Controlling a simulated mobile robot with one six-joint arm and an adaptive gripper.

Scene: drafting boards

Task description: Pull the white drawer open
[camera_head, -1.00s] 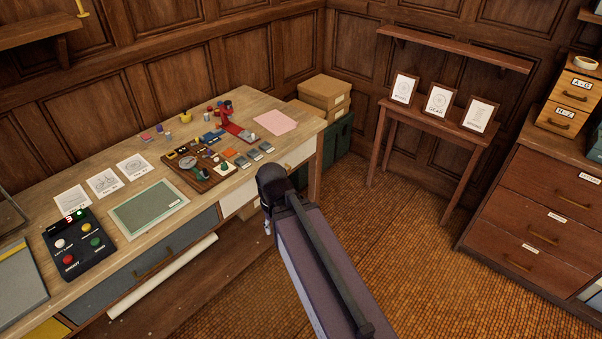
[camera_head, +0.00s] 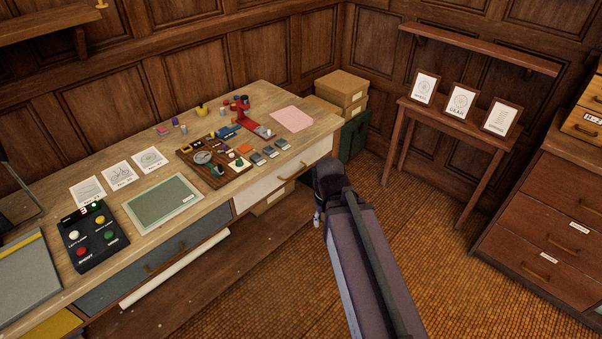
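The white drawer (camera_head: 263,189) is at the right end of the long workbench, under its wooden top.
The workbench (camera_head: 60,220) holds a button box (camera_head: 92,240), a green mat (camera_head: 163,203), a tool board and cards. A grey drawer (camera_head: 125,270) and a white roll (camera_head: 175,270) are left of the white drawer. Cardboard boxes (camera_head: 341,87) stand beyond the bench; floor in front is free.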

